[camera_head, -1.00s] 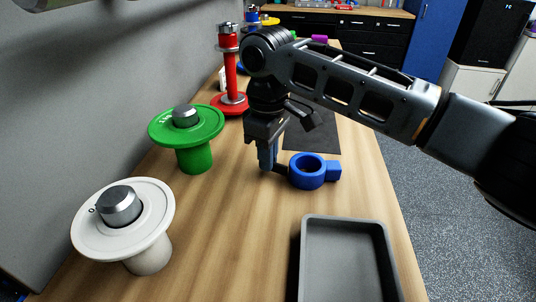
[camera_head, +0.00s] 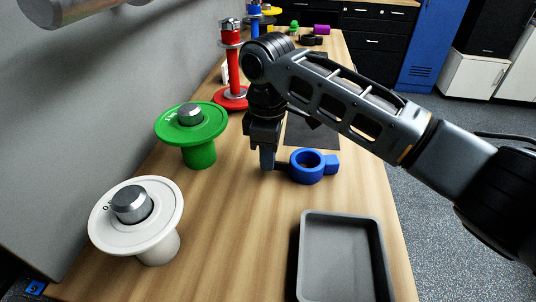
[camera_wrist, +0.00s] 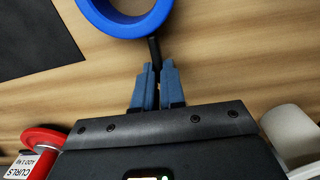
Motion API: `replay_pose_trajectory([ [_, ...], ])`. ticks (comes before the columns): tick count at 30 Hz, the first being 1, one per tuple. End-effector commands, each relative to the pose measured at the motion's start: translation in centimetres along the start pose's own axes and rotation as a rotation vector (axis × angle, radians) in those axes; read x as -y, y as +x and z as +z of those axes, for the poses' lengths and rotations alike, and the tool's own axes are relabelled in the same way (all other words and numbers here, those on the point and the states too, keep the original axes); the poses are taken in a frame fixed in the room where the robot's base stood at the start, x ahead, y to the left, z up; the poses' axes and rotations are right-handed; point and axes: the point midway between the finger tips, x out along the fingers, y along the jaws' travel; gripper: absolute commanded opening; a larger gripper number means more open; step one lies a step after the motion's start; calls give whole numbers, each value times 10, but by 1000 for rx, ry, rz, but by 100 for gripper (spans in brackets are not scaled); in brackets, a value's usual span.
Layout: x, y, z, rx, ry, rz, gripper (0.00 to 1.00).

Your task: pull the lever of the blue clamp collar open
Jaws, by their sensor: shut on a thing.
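The blue clamp collar (camera_head: 307,167) lies on the wooden bench, a ring with a square block on its right side. Its short dark lever (camera_head: 281,165) points left from the ring. In the wrist view the collar (camera_wrist: 125,24) is at the top and the black lever (camera_wrist: 154,50) runs from it down to the blue fingertips. My gripper (camera_head: 267,165) points down just left of the collar; in the wrist view the gripper (camera_wrist: 154,75) is shut on the lever's end. The fingers hide the lever's tip.
A grey tray (camera_head: 307,262) stands in front of the collar. A green weight (camera_head: 203,155) and a white weight (camera_head: 158,251) stand on pedestals at left; a red stand (camera_head: 230,93) is behind. A dark mat (camera_head: 315,130) lies beyond the collar.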

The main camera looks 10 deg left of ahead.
Motion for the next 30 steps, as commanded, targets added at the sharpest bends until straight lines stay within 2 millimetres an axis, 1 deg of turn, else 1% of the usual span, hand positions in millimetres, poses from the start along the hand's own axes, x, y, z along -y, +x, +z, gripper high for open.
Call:
replay_pose_trajectory([
  [21,0,0,0,0,1,0,0],
  [22,0,0,0,0,1,0,13],
  [27,0,0,0,0,1,0,29],
  [30,0,0,0,0,1,0,36],
])
